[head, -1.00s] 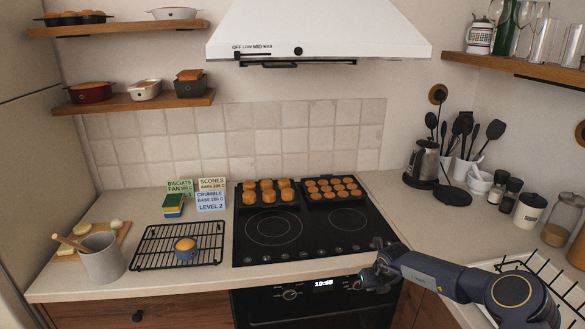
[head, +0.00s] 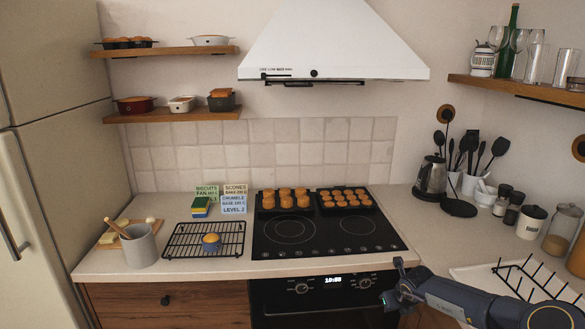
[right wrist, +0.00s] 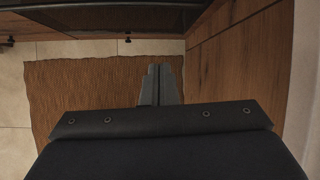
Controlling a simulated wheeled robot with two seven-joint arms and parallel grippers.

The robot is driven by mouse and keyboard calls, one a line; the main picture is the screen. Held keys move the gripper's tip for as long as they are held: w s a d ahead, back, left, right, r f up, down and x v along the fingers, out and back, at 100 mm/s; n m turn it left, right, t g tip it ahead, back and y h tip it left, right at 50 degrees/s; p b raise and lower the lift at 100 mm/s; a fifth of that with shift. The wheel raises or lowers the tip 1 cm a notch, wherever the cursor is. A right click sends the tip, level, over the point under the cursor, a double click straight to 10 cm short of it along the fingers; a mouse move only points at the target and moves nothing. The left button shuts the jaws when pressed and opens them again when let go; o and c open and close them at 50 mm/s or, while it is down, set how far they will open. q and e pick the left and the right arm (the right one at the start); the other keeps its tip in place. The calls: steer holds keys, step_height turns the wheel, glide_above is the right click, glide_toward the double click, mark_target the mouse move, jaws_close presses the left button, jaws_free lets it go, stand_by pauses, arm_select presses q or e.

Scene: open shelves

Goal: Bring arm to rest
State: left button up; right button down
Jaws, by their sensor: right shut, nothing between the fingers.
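My right arm comes in from the lower right in the head view. Its gripper (head: 393,286) is at the counter's front edge, in front of the oven's right side. In the right wrist view the right gripper (right wrist: 160,72) points down over a brown mat (right wrist: 85,90) on the tiled floor. Its fingers are together with nothing between them. My left gripper is not in view.
The oven (head: 320,300) and wooden drawer fronts (head: 205,303) are close to the right gripper. A dish rack (head: 530,280) stands on the right counter. Two trays of baked goods sit on the hob (head: 320,240). A cooling rack (head: 180,245) holds a blue cup. A fridge (head: 50,180) stands at left.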

step_height(320, 180, up, 16)
steer(key=a+n+t, duration=0.1)
steer(key=n+t, duration=0.4)
steer(key=n, duration=0.2)
steer(key=s+a+r+n+t+y, duration=0.1)
steer(key=s+a+r+n+y, duration=0.1)
steer(key=s+a+r+n, duration=0.25)
steer(key=s+a+r+n+t+y, duration=0.1)
steer(key=s+a+r+n, duration=0.1)
steer(key=s+r+n, duration=0.45)
steer(key=s+a+r+n+g+y, duration=0.1)
steer(key=s+a+n+y, duration=0.1)
steer(key=s+n, duration=0.35)
steer(key=s+a+r+n+g+y, duration=0.1)
steer(key=s+a+n, duration=0.1)
steer(key=s, duration=0.7)
steer(key=s+d+f+n+g+h, duration=0.1)
steer(key=s+f+n+g, duration=0.1)
steer(key=s+f, duration=0.3)
steer(key=s+d+f+n+g+h, duration=0.1)
steer(key=s+f+n+g, duration=0.2)
steer(key=s, duration=1)
step_height(320, 180, down, 2)
steer(key=shift+s+f+n, duration=0.1)
steer(key=shift+s+n, duration=0.3)
steer(key=shift+n, duration=0.45)
